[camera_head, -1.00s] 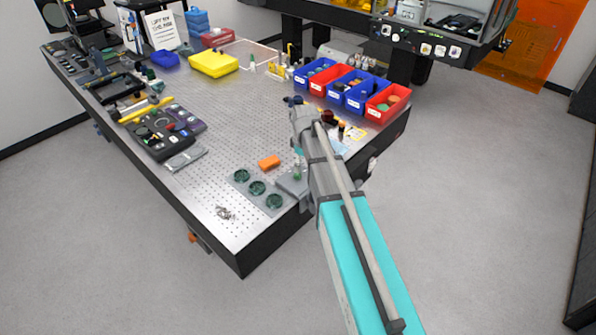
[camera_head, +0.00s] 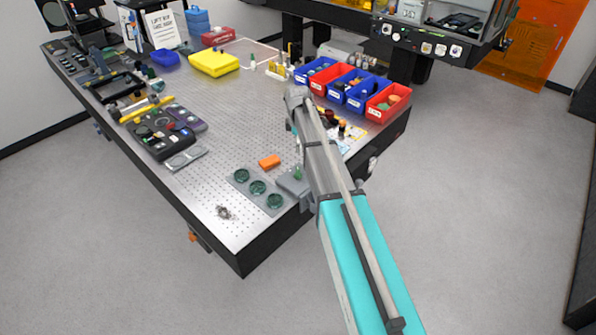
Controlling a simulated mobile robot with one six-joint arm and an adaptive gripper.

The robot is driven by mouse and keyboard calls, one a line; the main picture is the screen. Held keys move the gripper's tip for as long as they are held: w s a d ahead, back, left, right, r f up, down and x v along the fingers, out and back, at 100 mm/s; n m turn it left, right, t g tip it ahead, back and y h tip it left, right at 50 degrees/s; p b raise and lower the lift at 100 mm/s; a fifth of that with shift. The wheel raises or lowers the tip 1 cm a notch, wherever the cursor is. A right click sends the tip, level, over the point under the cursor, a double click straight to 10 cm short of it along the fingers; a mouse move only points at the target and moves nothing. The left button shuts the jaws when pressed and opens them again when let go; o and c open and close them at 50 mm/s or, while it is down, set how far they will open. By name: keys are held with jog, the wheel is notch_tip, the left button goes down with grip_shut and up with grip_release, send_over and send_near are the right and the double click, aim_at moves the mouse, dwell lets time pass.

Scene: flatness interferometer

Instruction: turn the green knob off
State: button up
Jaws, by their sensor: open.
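A small green knob (camera_head: 297,173) stands on a grey box (camera_head: 291,184) at the near right edge of the perforated metal table, just left of my arm. My gripper (camera_head: 294,131) hangs below the end of my arm, above and beyond the knob in the picture. It is small and partly hidden by the arm. It is open, apart from the knob, and I see nothing held in it.
A grey plate with several dark green discs (camera_head: 257,187) lies left of the grey box. An orange block (camera_head: 269,162) lies behind the plate. Blue and red bins (camera_head: 388,102) line the far right edge. The table's middle is clear.

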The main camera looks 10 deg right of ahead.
aim_at(298, 171)
jog(key=shift+f, duration=0.15)
notch_tip(298, 171, down, 14)
jog(key=b, duration=1.3)
jog(key=shift+r+b, duration=0.25)
jog(key=shift+b, duration=0.05)
jog(key=c, duration=1)
